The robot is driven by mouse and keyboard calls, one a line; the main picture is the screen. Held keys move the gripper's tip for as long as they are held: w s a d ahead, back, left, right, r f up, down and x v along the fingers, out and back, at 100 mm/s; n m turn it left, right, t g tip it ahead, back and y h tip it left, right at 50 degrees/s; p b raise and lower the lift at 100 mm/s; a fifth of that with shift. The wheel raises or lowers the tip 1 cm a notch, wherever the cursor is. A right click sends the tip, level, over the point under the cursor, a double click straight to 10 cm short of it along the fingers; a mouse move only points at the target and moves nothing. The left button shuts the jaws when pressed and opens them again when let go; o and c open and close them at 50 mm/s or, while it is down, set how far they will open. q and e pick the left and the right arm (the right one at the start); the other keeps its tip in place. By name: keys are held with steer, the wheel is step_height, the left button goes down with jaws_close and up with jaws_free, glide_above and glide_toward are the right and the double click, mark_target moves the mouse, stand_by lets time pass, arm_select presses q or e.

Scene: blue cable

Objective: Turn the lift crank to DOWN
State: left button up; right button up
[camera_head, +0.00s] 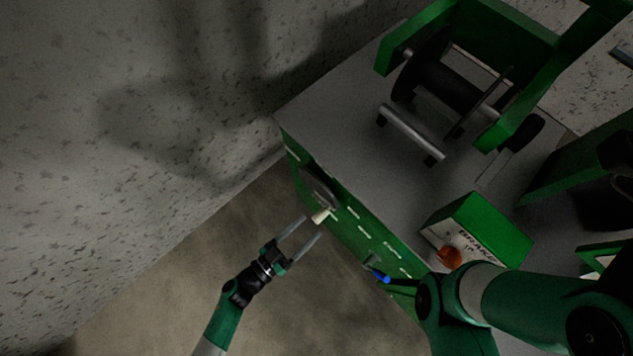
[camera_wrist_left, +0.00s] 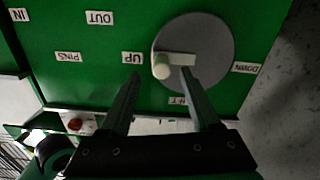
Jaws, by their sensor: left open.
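The lift crank is a grey disc (camera_wrist_left: 212,42) with a cream handle knob (camera_wrist_left: 162,69) on the green panel. In the left wrist view the knob is at the disc's left side, beside the UP label (camera_wrist_left: 133,58). The DOWN label (camera_wrist_left: 245,68) is at the disc's opposite side. In the head view the crank knob (camera_head: 320,215) sticks out from the cabinet front. My left gripper (camera_head: 312,226) is open, its fingertips close to the knob. In the left wrist view the open fingers (camera_wrist_left: 161,76) appear either side of the knob; I cannot tell contact.
A lever with a blue grip (camera_head: 380,276) sticks out from the same cabinet front. A green box (camera_head: 485,228) with an orange knob (camera_head: 448,257) and a winch drum (camera_head: 438,82) stand on the grey top. The wall is at the left; floor before the cabinet is clear.

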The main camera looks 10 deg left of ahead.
mark_target(317, 219)
arm_select(q)
steer(key=b+x, duration=0.1)
steer(key=x, duration=0.3)
steer(key=shift+w+d, duration=0.1)
steer(key=shift+w, duration=0.15)
steer(key=shift+c, duration=0.2)
jaws_close()
stand_by(1.0)
